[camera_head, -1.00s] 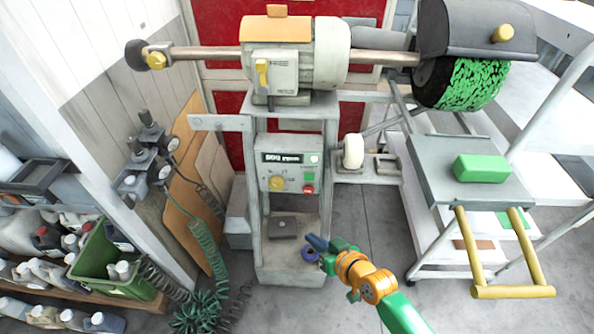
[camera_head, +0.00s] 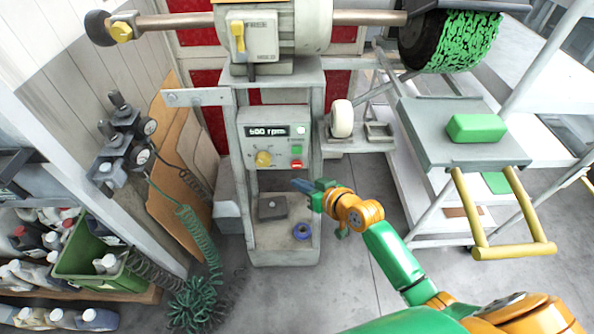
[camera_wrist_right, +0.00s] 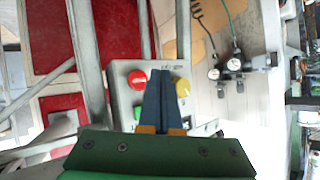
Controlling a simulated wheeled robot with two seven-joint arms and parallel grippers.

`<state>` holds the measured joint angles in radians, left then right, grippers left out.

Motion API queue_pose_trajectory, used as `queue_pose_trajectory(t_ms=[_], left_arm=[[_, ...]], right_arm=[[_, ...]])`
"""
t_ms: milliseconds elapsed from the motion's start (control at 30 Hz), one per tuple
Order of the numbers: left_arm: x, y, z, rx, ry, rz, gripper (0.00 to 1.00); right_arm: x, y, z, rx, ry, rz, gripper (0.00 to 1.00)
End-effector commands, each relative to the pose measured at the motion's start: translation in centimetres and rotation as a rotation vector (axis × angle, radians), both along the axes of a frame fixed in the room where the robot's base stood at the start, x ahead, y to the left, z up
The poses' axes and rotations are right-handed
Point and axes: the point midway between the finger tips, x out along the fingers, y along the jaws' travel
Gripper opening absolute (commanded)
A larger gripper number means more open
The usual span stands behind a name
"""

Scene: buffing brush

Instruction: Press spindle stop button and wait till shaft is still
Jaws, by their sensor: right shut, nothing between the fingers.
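The control box (camera_head: 275,138) is on the front of the grey machine stand, and its display reads 500 rpm. The red stop button (camera_head: 297,164) is low on its right side, under a green button (camera_head: 297,149) and beside a yellow knob (camera_head: 263,158). The shaft (camera_head: 175,21) runs across the top to the green buffing brush (camera_head: 462,40); I cannot tell whether it turns. My right gripper (camera_head: 297,183) is shut and empty, just below and in front of the red button, apart from it. The wrist view shows the red button (camera_wrist_right: 137,79) left of the shut fingertips (camera_wrist_right: 160,75). My left gripper is not in view.
A grey cart (camera_head: 450,160) with a green block (camera_head: 477,128) and yellow handle stands at the right. Coiled hoses (camera_head: 198,290) and bottles are at the left.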

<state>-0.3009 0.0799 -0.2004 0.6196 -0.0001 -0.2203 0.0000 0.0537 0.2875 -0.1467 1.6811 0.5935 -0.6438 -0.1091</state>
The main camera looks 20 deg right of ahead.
Motion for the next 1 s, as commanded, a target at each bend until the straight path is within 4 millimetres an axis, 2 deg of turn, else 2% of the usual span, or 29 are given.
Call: queue_pose_trajectory(t_ms=[33,300,1000], left_arm=[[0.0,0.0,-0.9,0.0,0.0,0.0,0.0],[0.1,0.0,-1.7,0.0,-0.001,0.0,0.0],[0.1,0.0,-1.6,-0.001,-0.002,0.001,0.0]], right_arm=[[0.7,-0.2,-0.4,-0.002,-0.002,0.0,0.0],[2.6,-0.7,-0.1,0.0,0.0,0.0,0.0],[2.7,-0.7,0.0,0.001,0.001,0.001,0.0]])
